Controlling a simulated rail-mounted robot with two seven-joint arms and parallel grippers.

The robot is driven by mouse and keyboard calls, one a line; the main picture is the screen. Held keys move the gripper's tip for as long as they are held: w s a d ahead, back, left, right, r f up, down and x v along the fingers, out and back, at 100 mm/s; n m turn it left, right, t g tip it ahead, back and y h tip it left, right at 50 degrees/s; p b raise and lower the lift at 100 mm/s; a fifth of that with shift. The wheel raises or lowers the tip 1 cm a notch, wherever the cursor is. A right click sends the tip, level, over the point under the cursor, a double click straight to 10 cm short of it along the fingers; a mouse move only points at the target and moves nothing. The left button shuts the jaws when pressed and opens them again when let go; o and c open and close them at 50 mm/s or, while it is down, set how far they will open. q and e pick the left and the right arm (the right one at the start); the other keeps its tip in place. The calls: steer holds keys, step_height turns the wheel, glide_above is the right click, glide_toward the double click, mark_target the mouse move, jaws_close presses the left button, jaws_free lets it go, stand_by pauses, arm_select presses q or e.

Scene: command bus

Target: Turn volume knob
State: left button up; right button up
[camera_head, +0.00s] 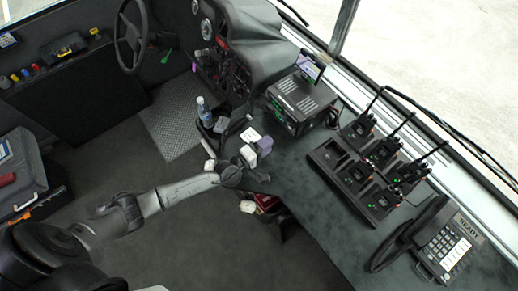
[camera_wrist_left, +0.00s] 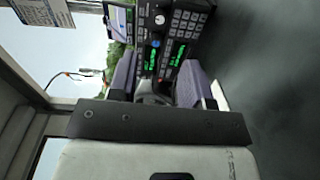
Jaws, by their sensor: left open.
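A black radio unit (camera_head: 301,102) stands on the dark counter (camera_head: 320,220) in the head view. Its front panel (camera_wrist_left: 172,35) faces the camera in the left wrist view, with green displays, a keypad, a silver round knob (camera_wrist_left: 159,19) and a blue-lit round control (camera_wrist_left: 155,43). I cannot tell from any label which one is the volume knob. My left gripper (camera_head: 258,146) is over the counter edge, in front of the radio and apart from it. My right gripper is not in view.
Several handheld radios (camera_head: 358,173) sit in chargers right of the radio, with a desk phone (camera_head: 448,246) beyond. The counter between gripper and chargers is clear.

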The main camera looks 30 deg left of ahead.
arm_select(q)
steer(key=shift+v, duration=1.55)
